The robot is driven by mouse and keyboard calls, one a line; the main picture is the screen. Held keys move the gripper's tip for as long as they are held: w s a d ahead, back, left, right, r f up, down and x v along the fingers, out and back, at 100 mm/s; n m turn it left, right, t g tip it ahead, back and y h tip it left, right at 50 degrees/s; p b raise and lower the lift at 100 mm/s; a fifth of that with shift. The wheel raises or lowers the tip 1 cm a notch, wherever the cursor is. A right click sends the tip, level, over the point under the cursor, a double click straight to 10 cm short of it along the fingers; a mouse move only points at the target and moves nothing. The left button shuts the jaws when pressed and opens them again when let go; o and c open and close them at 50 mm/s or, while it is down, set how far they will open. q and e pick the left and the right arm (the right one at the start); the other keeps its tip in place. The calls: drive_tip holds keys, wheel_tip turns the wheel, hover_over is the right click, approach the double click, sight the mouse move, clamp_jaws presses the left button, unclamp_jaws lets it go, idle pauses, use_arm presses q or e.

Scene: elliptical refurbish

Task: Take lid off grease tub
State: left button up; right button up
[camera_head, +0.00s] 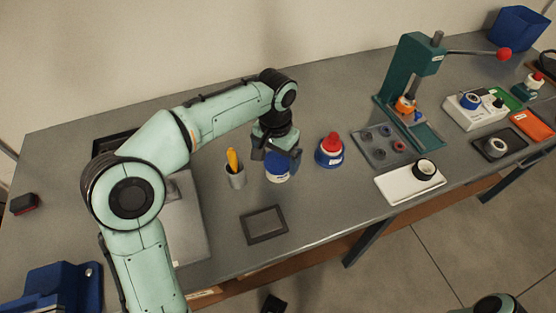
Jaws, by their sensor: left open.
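The grease tub (277,174) is a small round tub with a white-and-blue label band, standing on the grey bench. Its blue lid (276,159) appears to be on top, partly hidden by my gripper. My left gripper (276,157) comes down from above, its open fingers around or just over the lid. Whether the fingers touch the lid cannot be told. My right gripper is not seen.
A grey cup with an orange-handled tool (236,176) stands close left of the tub, and a blue container with a red top (330,151) close right. A dark flat frame (264,224) lies in front. A green press (412,80) stands further right.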

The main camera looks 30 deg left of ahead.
use_arm(q)
drive_tip(key=c, duration=0.9)
drive_tip(key=shift+o, duration=0.2)
